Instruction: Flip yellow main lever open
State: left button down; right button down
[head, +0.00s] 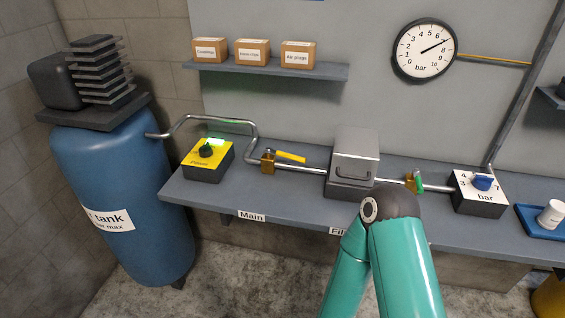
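The yellow main lever (291,157) sits on a brass valve (268,163) in the pipe, behind the "Main" label (251,216) on the bench's front edge. The lever points right from the valve and looks roughly in line with the pipe, just above it. One of my teal arms comes up from the bottom, right of centre, with its dark joint in front of the bench. Neither gripper shows in the head view. Nothing touches the lever.
A yellow box with a black knob (207,160) and green glow stands left of the valve. A grey filter housing (353,163) stands to its right, then a green-handled valve (414,183) and regulator (481,192). A blue tank (125,200) stands at left. Shelf boxes (252,52) sit above.

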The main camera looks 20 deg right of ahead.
aim_at(300, 159)
jog(key=z, duration=0.1)
jog(key=k, duration=0.95)
jog(key=z, duration=0.55)
jog(key=i, duration=1)
jog(key=u, duration=0.05)
